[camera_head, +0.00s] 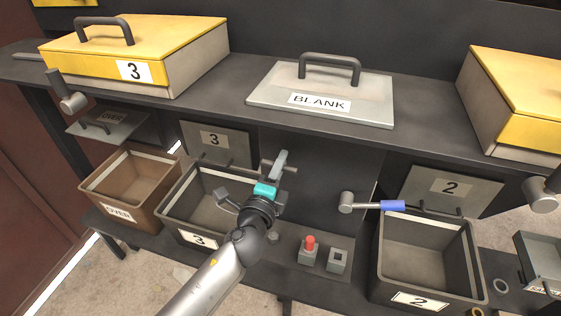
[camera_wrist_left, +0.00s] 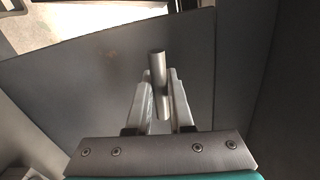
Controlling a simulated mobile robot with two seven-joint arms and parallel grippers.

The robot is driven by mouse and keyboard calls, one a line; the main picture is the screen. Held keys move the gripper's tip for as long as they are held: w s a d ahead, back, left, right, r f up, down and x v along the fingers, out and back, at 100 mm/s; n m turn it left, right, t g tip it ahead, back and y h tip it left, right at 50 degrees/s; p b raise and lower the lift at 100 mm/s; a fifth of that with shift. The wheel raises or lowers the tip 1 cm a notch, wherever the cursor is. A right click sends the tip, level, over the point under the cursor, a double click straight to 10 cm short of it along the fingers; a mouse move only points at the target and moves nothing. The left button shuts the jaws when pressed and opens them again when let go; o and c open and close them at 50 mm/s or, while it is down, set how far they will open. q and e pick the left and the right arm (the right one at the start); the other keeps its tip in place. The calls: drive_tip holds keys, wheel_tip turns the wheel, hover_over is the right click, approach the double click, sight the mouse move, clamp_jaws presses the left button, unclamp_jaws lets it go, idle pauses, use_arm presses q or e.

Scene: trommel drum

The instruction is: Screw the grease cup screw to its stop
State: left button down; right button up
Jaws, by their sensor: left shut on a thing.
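My left gripper (camera_head: 280,165) reaches in from below, with its fingers against the dark panel between the bins marked 3 and 2. In the left wrist view the gripper (camera_wrist_left: 161,95) is shut on a grey metal rod (camera_wrist_left: 158,68). The rod stands between the two fingers and its end sticks out past them. It looks like the bar of the grease cup screw, but its thread and seat are hidden, so how deep it sits cannot be told. My right gripper is not in view.
Bin 3 (camera_head: 199,238) is beside my left arm, and bin 2 (camera_head: 435,295) is at right. A blue-gripped lever (camera_head: 391,205) sticks out right of the gripper. A red button (camera_head: 310,242) is below it. The shelf with a BLANK cover (camera_head: 270,88) overhangs above.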

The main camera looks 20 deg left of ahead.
use_arm(q)
drive_tip(key=m, duration=0.3)
drive_tip(key=shift+r+m+p, duration=0.2)
drive_tip(key=shift+m+p, duration=0.15)
drive_tip(key=shift+m, duration=0.05)
drive_tip(key=m, duration=0.3)
drive_tip(key=shift+m+p, duration=0.3)
drive_tip(key=shift+p, duration=0.1)
drive_tip(key=m+p, duration=0.1)
drive_tip(key=m, duration=0.3)
drive_tip(key=shift+f+m+p, duration=0.1)
drive_tip(key=shift+m+p, duration=0.4)
drive_tip(key=shift+m, duration=0.8)
drive_tip(key=c, duration=0.8)
unclamp_jaws()
drive_tip(key=shift+f, duration=0.1)
